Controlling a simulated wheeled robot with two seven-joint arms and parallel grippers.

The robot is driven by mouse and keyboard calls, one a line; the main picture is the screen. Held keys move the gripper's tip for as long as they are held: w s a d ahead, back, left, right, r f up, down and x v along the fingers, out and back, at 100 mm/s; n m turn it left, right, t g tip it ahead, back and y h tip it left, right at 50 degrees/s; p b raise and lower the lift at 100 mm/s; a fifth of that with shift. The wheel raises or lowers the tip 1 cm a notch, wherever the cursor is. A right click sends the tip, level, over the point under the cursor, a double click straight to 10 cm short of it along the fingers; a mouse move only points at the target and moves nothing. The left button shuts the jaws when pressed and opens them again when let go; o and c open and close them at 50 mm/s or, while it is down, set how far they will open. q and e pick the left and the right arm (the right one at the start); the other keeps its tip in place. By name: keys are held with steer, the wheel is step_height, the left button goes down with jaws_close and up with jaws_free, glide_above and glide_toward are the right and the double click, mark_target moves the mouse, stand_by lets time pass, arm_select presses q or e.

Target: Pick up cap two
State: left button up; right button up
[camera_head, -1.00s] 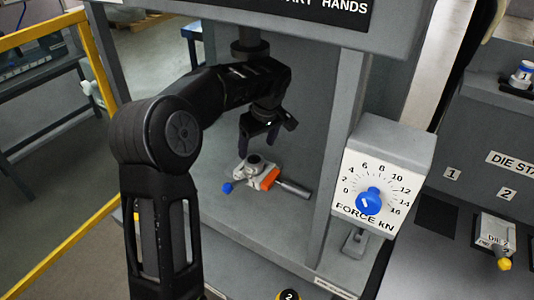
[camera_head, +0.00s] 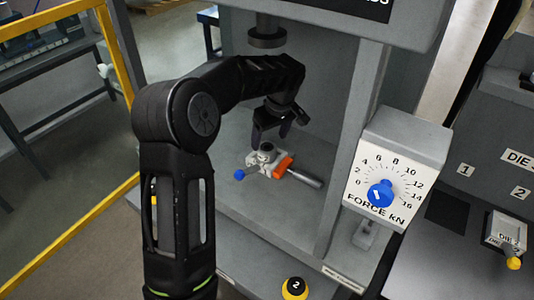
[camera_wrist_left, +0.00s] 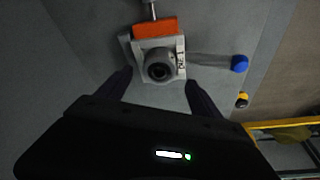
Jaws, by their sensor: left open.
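A round black piece marked 2 with a yellow ring (camera_head: 295,288), which looks like cap two, sits at the bottom of the head view on the press's front ledge. A small black and yellow spot, likely the same piece, shows in the left wrist view (camera_wrist_left: 242,100). My left gripper (camera_head: 270,138) is open and empty, pointing down over a grey die block (camera_head: 264,158). In the left wrist view its fingers (camera_wrist_left: 157,82) lie either side of the block's round, dark-holed top (camera_wrist_left: 159,71), without clear contact. My right gripper is out of view.
The die block has an orange clamp (camera_head: 284,167), a metal rod and a blue knob (camera_head: 239,174). The press ram (camera_head: 267,38) hangs above. A force dial box (camera_head: 400,165) and post stand right of the arm. A yellow rail (camera_head: 118,60) is at left.

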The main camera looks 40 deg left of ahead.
mark_target(268, 146)
arm_select(q)
steer(key=p+x, duration=0.2)
steer(key=x, duration=0.2)
steer(key=shift+f, duration=0.1)
steer(key=shift+w+a+f, duration=0.1)
steer(key=shift+a+f, duration=0.05)
steer(key=shift+f, duration=0.35)
steer(key=shift+c, duration=0.4)
jaws_close()
